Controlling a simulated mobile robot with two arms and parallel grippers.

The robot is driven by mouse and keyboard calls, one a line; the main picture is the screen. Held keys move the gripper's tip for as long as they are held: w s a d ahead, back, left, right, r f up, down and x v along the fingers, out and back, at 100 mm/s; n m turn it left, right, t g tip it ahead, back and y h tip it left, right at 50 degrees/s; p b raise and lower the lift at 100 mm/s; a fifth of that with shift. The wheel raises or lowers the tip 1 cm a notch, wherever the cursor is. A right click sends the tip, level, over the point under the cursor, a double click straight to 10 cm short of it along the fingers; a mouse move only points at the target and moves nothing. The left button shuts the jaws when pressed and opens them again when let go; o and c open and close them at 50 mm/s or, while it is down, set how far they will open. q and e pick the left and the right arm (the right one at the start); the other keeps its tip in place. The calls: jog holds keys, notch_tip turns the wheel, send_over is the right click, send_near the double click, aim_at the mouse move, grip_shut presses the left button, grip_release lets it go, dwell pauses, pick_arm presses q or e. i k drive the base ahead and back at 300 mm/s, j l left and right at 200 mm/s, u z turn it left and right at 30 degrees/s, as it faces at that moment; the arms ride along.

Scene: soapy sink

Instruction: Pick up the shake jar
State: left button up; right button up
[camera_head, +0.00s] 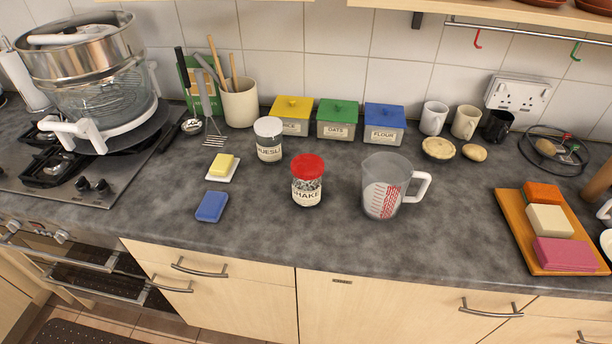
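The shake jar (307,181) stands upright on the dark grey counter, near its front edge and close to the middle of the view. It is a clear jar with a red lid and a pale label reading "SHAKE". Nothing covers it. Neither of my grippers shows in the head view.
A measuring jug (385,187) stands just right of the jar, and a muesli jar (268,139) behind left. A blue sponge (212,206) and a butter dish (223,167) lie left. An orange tray (527,232) is at right. Counter (450,220) between jug and tray is clear.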

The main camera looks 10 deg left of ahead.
aim_at(306, 194)
jog(key=k+l+z, duration=0.15)
jog(key=l, duration=0.25)
jog(key=l+z, duration=0.15)
jog(key=l, duration=0.25)
jog(key=k+l+z, duration=0.15)
jog(key=l, duration=0.25)
